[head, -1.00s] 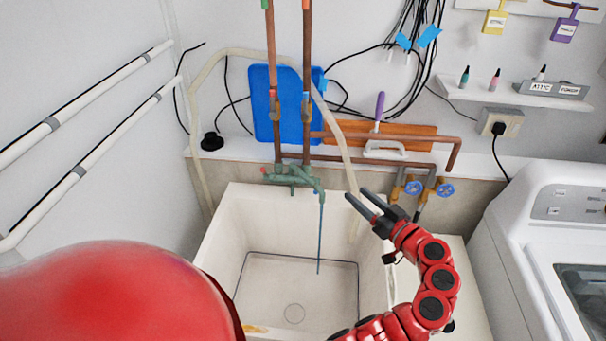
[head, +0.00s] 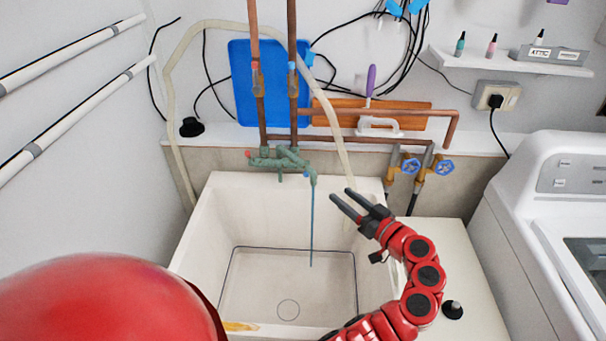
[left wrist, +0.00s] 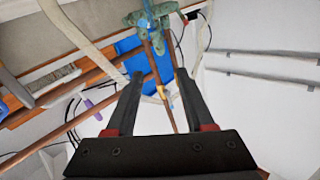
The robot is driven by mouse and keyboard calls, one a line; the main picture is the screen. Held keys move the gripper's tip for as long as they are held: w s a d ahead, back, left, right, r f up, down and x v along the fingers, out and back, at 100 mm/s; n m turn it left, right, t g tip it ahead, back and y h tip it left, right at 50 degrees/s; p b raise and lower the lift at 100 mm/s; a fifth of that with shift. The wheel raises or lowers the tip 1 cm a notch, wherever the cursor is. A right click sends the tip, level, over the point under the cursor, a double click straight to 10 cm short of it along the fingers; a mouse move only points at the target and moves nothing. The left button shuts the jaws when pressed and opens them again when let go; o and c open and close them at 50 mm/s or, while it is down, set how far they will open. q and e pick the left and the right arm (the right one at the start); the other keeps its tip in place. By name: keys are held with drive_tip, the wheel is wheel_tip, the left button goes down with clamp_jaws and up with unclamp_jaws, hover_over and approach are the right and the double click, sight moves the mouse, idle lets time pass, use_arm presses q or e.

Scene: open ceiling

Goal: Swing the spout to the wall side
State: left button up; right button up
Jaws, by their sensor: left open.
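The green, weathered tap (head: 282,160) is on the copper pipes behind the white sink (head: 200,235). Its spout (head: 309,172) reaches out over the sink, its end toward the right. A thin blue stream (head: 312,228) hangs below the spout's end. My left gripper (head: 340,193) is open and empty above the sink's right part, to the right of the spout's end and apart from it. In the left wrist view, the tap (left wrist: 150,18) shows at the top, beyond the open fingers (left wrist: 158,75). My right gripper is not in view.
Copper pipes (head: 292,110) rise behind the tap. Two blue-handled valves (head: 411,166) stand right of the tap. A white washing machine (head: 540,220) stands at the right. The sink's basin is open.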

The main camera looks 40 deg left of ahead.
sight(302, 162)
use_arm(q)
drive_tip(key=p+x, duration=0.5)
drive_tip(key=x, duration=1.1)
drive_tip(key=shift+r+p, duration=0.1)
drive_tip(key=shift+p, duration=0.3)
drive_tip(key=shift+w+a, duration=0.25)
drive_tip(key=shift+a, duration=0.45)
clamp_jaws()
